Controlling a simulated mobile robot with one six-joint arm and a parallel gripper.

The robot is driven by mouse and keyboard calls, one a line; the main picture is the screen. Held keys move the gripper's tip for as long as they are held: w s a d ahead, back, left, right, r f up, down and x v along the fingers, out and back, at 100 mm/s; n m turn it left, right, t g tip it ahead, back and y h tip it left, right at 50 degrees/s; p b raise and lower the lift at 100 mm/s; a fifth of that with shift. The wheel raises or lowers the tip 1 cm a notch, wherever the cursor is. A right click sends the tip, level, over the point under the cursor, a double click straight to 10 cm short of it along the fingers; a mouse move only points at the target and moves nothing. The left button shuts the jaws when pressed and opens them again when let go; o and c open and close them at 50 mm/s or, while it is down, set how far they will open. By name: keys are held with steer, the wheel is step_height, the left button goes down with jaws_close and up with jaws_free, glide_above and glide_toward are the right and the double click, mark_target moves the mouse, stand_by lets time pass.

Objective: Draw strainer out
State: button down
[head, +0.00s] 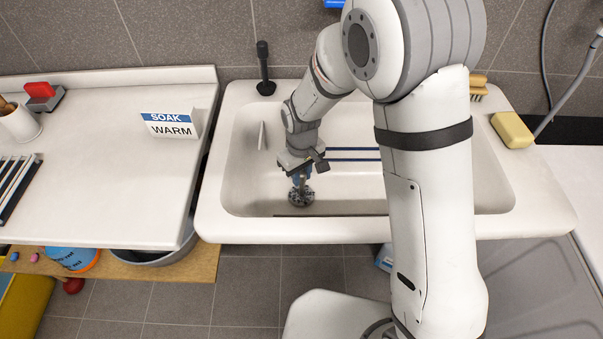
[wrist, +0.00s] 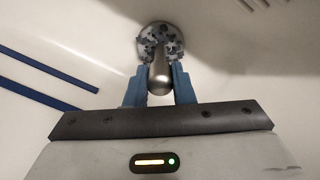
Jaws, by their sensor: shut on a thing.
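The strainer (head: 301,197) is a round, dark-speckled metal piece at the bottom of the white sink (head: 490,190), left of the sink's middle. In the wrist view the strainer (wrist: 160,38) shows a rounded metal knob (wrist: 159,78) standing toward me. My gripper (head: 300,178) points down into the sink, right over the strainer. In the wrist view the blue fingers of my gripper (wrist: 159,88) are shut on the knob, one on each side. I cannot tell whether the strainer sits in the drain or is lifted off it.
Blue stripes (head: 352,154) lie along the sink behind my arm. A yellow sponge (head: 512,130) rests on the right rim and a black-handled tool (head: 264,68) stands on the back left. A sign reading "SOAK WARM" (head: 171,124) stands on the left counter.

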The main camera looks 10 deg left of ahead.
steer(key=shift+r+p, duration=0.65)
steer(key=shift+r, duration=0.45)
steer(key=shift+r, duration=0.1)
steer(key=shift+r+p, duration=1.3)
steer(key=shift+r, duration=0.6)
